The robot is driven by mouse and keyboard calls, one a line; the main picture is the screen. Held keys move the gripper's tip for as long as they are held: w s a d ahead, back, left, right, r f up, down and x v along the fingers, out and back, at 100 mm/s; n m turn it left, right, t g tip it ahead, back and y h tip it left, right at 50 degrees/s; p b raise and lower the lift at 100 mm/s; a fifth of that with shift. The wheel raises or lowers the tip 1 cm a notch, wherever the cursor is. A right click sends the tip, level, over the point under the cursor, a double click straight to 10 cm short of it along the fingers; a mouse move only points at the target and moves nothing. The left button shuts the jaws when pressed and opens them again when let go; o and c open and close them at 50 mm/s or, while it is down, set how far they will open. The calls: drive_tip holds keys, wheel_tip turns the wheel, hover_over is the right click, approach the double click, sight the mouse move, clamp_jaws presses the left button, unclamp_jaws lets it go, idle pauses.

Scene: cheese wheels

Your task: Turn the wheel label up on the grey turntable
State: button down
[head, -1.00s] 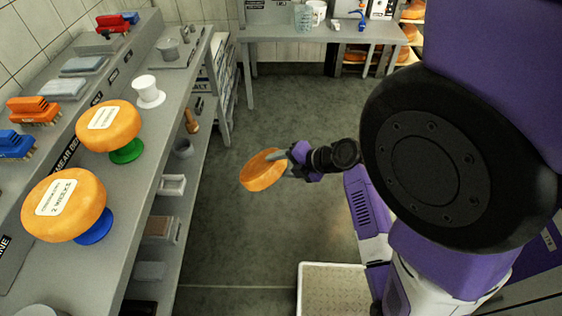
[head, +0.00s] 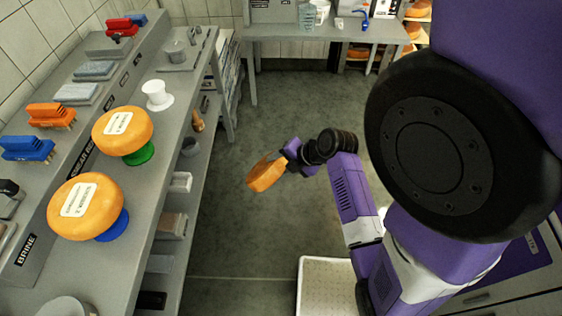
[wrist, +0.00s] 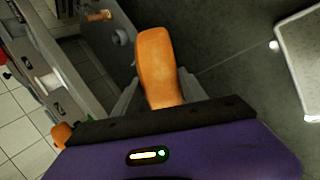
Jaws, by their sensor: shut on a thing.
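An orange cheese wheel (head: 264,175) is held in my gripper (head: 284,158) over the open floor, right of the counter. It is tilted, nearly on edge, and no label shows on it. In the wrist view the wheel (wrist: 156,62) stands edge-on between the two grey fingers of my gripper (wrist: 158,92). A pale grey round top (head: 66,307) is cut off at the bottom left; I cannot tell if it is the grey turntable. A white empty stand (head: 157,96) is farther back on the counter.
Two labelled wheels sit label up on the counter: one (head: 122,132) on a green stand (head: 140,155), one (head: 86,206) on a blue stand (head: 113,226). Brushes (head: 52,115) line the back ledge. A white tray (head: 327,264) is at the bottom. The middle floor is clear.

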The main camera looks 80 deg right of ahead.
drive_tip(key=shift+w+d+r+g+p, duration=0.2)
drive_tip(key=shift+w+r+g+p, duration=0.3)
drive_tip(key=shift+p, duration=0.75)
